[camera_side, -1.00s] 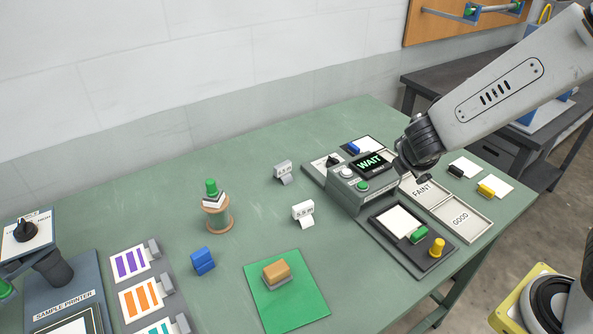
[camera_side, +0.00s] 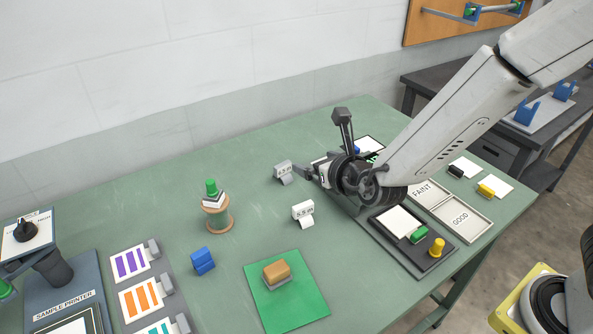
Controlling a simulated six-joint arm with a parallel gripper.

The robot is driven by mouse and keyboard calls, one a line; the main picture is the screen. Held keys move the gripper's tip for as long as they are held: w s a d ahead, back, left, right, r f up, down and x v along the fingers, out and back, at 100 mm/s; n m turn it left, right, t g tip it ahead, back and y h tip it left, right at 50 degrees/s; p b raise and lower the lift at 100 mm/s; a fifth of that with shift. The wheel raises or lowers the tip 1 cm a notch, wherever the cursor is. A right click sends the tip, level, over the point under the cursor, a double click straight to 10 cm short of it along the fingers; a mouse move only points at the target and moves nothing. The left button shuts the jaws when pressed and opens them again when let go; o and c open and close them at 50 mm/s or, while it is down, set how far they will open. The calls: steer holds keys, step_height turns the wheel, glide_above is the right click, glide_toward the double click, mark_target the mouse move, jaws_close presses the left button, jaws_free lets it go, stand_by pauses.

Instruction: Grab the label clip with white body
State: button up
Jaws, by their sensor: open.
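Two small clips with white bodies and paper tongues stand on the green table. The farther white clip (camera_side: 282,169) is in the middle of the side view, with its tongue towards the front right. The nearer white clip (camera_side: 302,210) carries dark printed marks and stands in front of it. My gripper (camera_side: 300,172) is open and points left, with its fingertips close to the right side of the farther clip. I cannot tell whether they touch it. Nothing is seen between the fingers.
A blue block (camera_side: 203,260) and a green mat (camera_side: 287,292) with a tan-topped block lie at the front. A wooden spool (camera_side: 218,218) with a green knob stands left. Trays marked FAINT and GOOD (camera_side: 461,218) are at right. The table behind the spool is clear.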

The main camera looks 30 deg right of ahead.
glide_toward(305, 213)
steer(key=x, duration=0.4)
steer(key=shift+w+a+r, duration=0.1)
steer(key=shift+w+r, duration=0.05)
steer(key=shift+w, duration=0.1)
steer(key=shift+w, duration=0.15)
steer(key=shift+x, duration=1.2)
steer(key=shift+f+x, duration=0.2)
steer(key=shift+x, duration=2.4)
